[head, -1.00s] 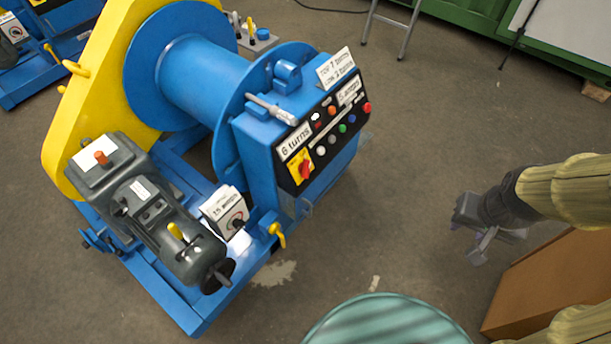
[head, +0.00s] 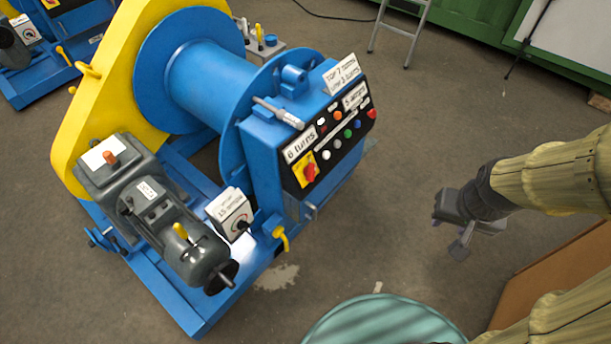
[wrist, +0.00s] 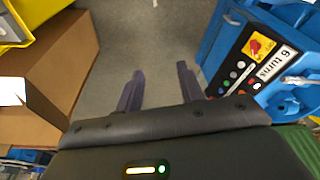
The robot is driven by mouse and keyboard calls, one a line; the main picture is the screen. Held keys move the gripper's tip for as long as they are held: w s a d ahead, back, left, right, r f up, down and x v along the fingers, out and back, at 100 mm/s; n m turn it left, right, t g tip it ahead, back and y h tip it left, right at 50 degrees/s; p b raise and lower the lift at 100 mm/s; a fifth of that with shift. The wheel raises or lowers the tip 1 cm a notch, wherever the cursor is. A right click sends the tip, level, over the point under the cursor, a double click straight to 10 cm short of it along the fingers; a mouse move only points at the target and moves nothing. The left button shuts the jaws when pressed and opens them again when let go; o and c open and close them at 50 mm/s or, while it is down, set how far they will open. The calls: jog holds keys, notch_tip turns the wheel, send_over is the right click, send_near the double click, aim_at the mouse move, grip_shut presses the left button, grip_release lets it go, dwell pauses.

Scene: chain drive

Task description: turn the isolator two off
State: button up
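A red rotary switch on a yellow plate (head: 307,170) sits at the lower left of the black control panel on the blue winch housing. It also shows in the wrist view (wrist: 258,47), upper right. A white box with a dark round knob (head: 231,213) stands on the blue frame near the motor. I cannot read a label naming either one isolator two. My gripper (head: 451,236) hangs over the floor, right of the winch and apart from it. In the wrist view its two fingers (wrist: 160,75) are spread, with only floor between them.
The panel (head: 333,140) carries several coloured buttons and label cards. A yellow-handled valve (head: 281,237) juts from the frame. A teal round top (head: 385,322) is at the bottom, a brown box (head: 550,275) at right. Floor between gripper and winch is clear.

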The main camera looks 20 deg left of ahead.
jog(key=w+a+f+t+y+b, duration=0.1)
jog(key=w+a+f+t+b, duration=0.15)
jog(key=w+f+b, duration=0.35)
jog(key=w+a+f+n+t+y+b, duration=0.1)
jog(key=w+a+f+t+b, duration=0.15)
jog(key=f+b, duration=0.35)
jog(key=w+a+f+t+y+b, duration=0.1)
jog(key=w+a+f+t+b, duration=0.2)
jog(key=w+f, duration=0.4)
jog(key=s+a+f+t+y+b, duration=0.1)
jog(key=s+a+f+y+b, duration=0.1)
jog(key=a+f+y+b, duration=0.8)
jog(key=a+f+b, duration=0.4)
jog(key=a+b, duration=0.1)
jog(key=b, duration=0.1)
jog(key=shift+s+a+f+t+b, duration=0.2)
jog(key=shift+f+t+b, duration=0.1)
jog(key=shift+b, duration=0.1)
jog(key=shift+w, duration=0.1)
